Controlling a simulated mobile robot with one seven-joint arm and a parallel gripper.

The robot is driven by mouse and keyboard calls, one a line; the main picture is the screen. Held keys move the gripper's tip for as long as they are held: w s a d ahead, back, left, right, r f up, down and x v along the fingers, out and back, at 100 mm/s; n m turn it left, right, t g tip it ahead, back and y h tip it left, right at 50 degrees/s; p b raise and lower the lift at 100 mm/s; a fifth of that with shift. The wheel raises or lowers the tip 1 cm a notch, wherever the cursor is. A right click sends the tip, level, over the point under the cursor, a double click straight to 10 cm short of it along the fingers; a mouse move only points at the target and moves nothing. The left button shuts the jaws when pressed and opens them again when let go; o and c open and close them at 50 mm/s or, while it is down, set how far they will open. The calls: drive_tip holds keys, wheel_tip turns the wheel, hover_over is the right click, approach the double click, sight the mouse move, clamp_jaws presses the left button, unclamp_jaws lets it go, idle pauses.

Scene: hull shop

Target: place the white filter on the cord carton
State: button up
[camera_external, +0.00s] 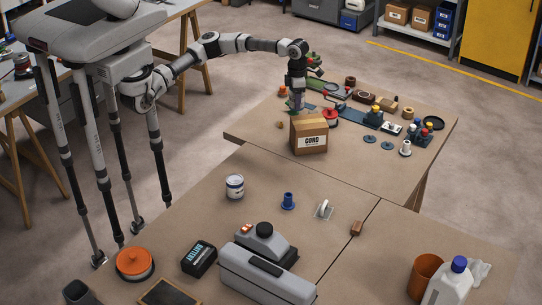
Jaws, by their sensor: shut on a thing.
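The cord carton (308,136) is a brown box with a white "CORD" label, standing upright near the left front corner of the far table. My gripper (297,108) points down just behind the carton's upper left edge, as seen in this view. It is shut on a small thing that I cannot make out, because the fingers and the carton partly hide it. I cannot pick out the white filter for certain. A small pale spool-shaped piece (405,149) stands on the right part of the same table.
Behind and right of the carton lie a red round piece (330,115), a dark blue tray (360,117) and several small parts. An orange piece (282,90) lies left of my gripper. The near table holds a can (235,186) and a grey case (266,275).

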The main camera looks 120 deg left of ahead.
drive_tip(key=shift+f+p, duration=0.35)
drive_tip(key=shift+f, duration=1.7)
drive_tip(key=shift+f, duration=0.2)
drive_tip(key=o, duration=1)
wheel_tip(320, 180, up, 12)
drive_tip(key=shift+r+b, duration=0.25)
drive_tip(key=shift+b, duration=0.7)
